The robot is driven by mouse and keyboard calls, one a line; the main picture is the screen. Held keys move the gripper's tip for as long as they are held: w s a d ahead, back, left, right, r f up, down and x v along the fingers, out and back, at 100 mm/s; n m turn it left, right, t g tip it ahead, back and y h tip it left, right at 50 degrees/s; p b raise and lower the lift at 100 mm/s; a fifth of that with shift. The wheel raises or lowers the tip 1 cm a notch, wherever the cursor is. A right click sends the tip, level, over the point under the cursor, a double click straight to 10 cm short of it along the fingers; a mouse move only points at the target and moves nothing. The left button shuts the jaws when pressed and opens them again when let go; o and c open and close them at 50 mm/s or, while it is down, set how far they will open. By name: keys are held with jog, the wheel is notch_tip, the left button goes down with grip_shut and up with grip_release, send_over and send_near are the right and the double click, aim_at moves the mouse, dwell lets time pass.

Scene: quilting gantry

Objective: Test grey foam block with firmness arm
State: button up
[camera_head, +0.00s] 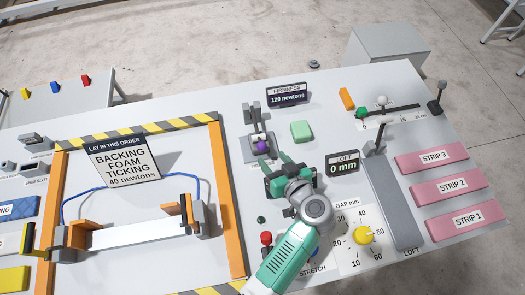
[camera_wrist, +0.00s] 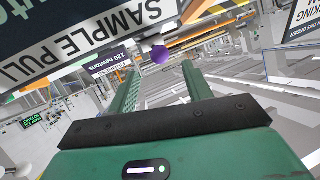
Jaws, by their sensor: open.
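The firmness station (camera_head: 253,112) is a grey stand with an upright post and a purple ball knob (camera_head: 262,145). My gripper (camera_head: 274,159) is open at the near side of this station. In the wrist view the purple knob (camera_wrist: 160,55) appears between and just beyond the tips of my open green fingers (camera_wrist: 162,70). I cannot tell its exact distance, and nothing shows held. The firmness display (camera_head: 287,95) behind the station reads 120 newtons. I cannot clearly make out a grey foam block; the station's base is partly hidden. A pale green block (camera_head: 302,131) lies to the right.
The loft display (camera_head: 342,164) reads 0 mm, beside a long grey loft plate (camera_head: 395,205). A yellow dial (camera_head: 363,234) and a red knob (camera_head: 266,238) are near my arm. An orange-sided frame (camera_head: 229,215) with a sign stands left. Pink strips (camera_head: 440,157) lie at right.

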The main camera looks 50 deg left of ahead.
aim_at(264, 149)
jog(key=x, duration=0.6)
jog(key=shift+a, duration=0.3)
jog(key=shift+f, duration=0.1)
